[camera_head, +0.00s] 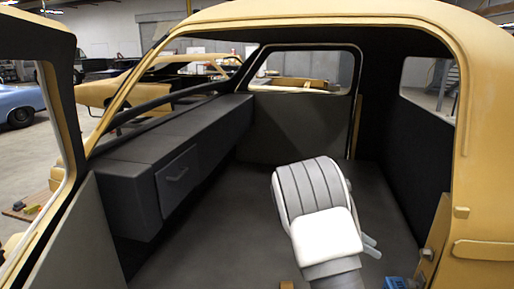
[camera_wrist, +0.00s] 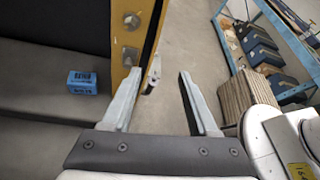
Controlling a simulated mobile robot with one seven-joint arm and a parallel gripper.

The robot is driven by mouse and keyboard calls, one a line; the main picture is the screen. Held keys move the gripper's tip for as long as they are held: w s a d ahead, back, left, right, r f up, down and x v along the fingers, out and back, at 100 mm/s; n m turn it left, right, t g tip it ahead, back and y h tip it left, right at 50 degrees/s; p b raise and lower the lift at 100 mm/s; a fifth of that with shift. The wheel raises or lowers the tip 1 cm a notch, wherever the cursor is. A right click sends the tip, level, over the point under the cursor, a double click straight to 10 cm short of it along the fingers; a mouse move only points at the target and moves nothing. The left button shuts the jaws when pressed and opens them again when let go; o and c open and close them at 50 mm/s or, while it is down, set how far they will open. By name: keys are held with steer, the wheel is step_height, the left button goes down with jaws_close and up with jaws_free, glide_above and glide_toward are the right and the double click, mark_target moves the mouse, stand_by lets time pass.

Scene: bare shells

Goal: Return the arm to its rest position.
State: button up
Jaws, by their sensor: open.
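My arm reaches into the yellow car shell (camera_head: 340,12) in the head view, bent over the dark floor. My gripper (camera_wrist: 159,75) is open in the wrist view, with nothing between its two grey fingers. In the head view only parts of the gripper's fingers (camera_head: 371,246) show, past the right side of my white and grey arm link. The wrist view looks down past a yellow door-frame edge (camera_wrist: 142,35) to the concrete floor outside. The left finger appears close to this frame edge; I cannot tell whether they touch.
A small blue box (camera_wrist: 82,83) lies on the dark car floor (camera_wrist: 35,85), left of the gripper; it also shows at the head view's bottom edge (camera_head: 396,283). A black dashboard (camera_head: 125,175) runs along the left. A blue shelf rack (camera_wrist: 285,45) stands outside. The cabin's middle floor is clear.

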steer(key=s+a+r+m+t+y, duration=0.3)
steer(key=s+a+r+m+y, duration=0.1)
steer(key=s, duration=0.4)
steer(key=s+a+r+m+t+y, duration=0.3)
steer(key=s+a+m+y, duration=0.1)
steer(key=s+m, duration=0.3)
steer(key=s+a+r+m+t+y, duration=0.4)
steer(key=s+a+m, duration=0.1)
steer(key=s, duration=0.5)
steer(key=shift+s+a+r+m, duration=0.3)
steer(key=shift+s+a+m, duration=0.1)
steer(key=shift+a, duration=0.4)
